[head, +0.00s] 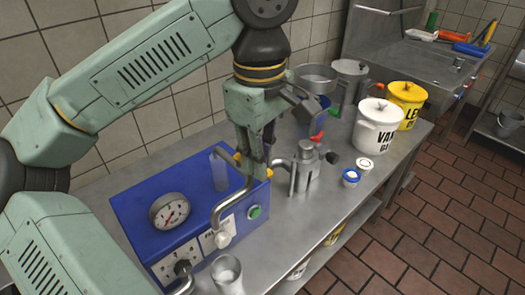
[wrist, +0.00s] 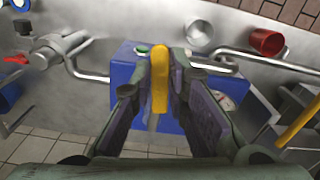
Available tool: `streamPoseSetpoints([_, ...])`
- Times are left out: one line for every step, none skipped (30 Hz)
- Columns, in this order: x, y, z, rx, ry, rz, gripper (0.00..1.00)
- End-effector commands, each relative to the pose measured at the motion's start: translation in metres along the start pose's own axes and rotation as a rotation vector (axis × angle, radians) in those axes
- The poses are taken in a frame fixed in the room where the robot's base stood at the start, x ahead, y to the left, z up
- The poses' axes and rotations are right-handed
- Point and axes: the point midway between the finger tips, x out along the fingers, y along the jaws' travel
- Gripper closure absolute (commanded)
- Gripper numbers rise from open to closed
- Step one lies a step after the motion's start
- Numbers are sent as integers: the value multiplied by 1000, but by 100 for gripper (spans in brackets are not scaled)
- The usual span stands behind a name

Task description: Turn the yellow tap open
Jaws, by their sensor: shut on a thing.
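The yellow tap (wrist: 160,78) is an upright yellow lever between my fingers in the wrist view. In the head view only slivers of yellow (head: 237,158) show behind my gripper. My gripper (head: 256,168) points down over the back right of the blue machine (head: 128,207). In the wrist view my gripper (wrist: 161,90) has a dark-padded finger on each side of the lever and is shut on it. The tap's base and the pipe joint under it are mostly hidden. A bent metal spout (head: 222,213) comes down at the machine's front.
The blue machine carries a gauge (head: 169,211) and a green button (head: 254,212). A metal cup (head: 227,272) stands in front. A grey metal device (head: 306,165) stands close on the right. White (head: 377,127) and yellow (head: 406,101) lidded pots stand farther right. A tiled wall is behind.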

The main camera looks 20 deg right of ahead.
Motion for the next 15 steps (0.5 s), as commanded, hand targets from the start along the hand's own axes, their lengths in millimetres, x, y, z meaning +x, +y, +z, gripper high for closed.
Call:
streamPoseSetpoints([-1, -1, 0, 16, -1, 1, 100])
streamPoseSetpoints([-1, -1, 0, 23, -1, 1, 100])
streamPoseSetpoints([-1, -2, 0, 33, -1, 1, 100])
streamPoseSetpoints([0, -2, 0, 39, -1, 1, 100])
streamPoseSetpoints([0, -2, 0, 44, -1, 1, 100])
streamPoseSetpoints([0, -2, 0, 49, -1, 1, 100])
streamPoseSetpoints([0, -2, 0, 52, -1, 1, 100])
streamPoseSetpoints([0, -2, 0, 55, -1, 1, 100])
streamPoseSetpoints([0, -3, 0, 57, -1, 1, 100])
streamPoseSetpoints([0, -3, 0, 59, -1, 1, 100])
streamPoseSetpoints([0, -3, 0, 59, -1, 1, 100])
streamPoseSetpoints([0, -3, 0, 60, -1, 1, 100])
streamPoseSetpoints([0, -3, 0, 60, -1, 1, 100])
streamPoseSetpoints([0, -3, 0, 60, -1, 1, 100])
streamPoseSetpoints([0, -3, 0, 60, -1, 1, 100])
